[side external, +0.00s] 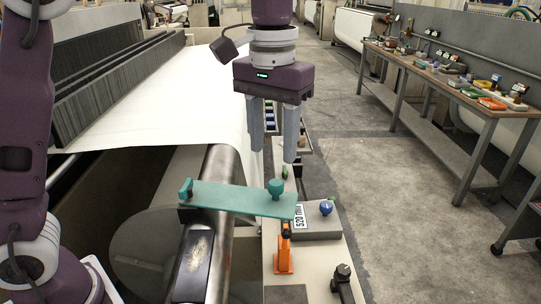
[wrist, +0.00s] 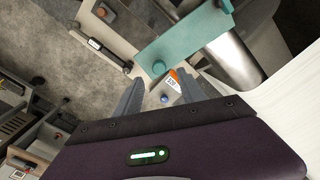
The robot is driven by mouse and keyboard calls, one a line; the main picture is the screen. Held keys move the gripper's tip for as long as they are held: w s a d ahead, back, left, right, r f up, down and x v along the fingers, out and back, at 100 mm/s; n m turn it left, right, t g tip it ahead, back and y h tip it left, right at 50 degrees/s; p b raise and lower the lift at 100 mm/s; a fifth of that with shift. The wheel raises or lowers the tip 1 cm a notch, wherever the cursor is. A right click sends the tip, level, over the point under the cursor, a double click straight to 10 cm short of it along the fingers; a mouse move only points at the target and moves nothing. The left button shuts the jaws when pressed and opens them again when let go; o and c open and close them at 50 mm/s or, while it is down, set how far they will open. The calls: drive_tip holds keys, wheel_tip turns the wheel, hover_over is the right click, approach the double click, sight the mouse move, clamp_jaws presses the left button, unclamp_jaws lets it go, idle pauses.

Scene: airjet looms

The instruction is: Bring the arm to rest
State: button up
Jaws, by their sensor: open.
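My gripper (side external: 272,150) hangs with its fingers pointing down, apart and with nothing between them. It is above a teal plate (side external: 235,200) with a round knob (side external: 276,188). The plate lies across a metal roller (side external: 222,180), and its right end reaches beside a grey block (side external: 320,229) with a blue knob and a "520 mm" label. In the wrist view the gripper's fingers (wrist: 168,98) show apart at the bottom, with the teal plate (wrist: 190,42) beyond them and clear of them.
White cloth (side external: 190,105) spreads over the loom behind. A workbench (side external: 475,98) with several parts stands at the right. The grey floor (side external: 370,180) between is clear.

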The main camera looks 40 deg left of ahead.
drive_tip(key=s+a+r+t, duration=0.25)
drive_tip(key=s+a, duration=0.45)
drive_tip(key=s, duration=0.5)
drive_tip(key=s+a+f+m+t, duration=0.1)
drive_tip(key=s+a+f+t, duration=0.1)
drive_tip(key=s+f, duration=0.4)
drive_tip(key=s+t, duration=0.1)
drive_tip(key=s, duration=0.2)
drive_tip(key=shift+m, duration=0.4)
drive_tip(key=shift+o, duration=0.4)
drive_tip(key=shift+a, duration=0.1)
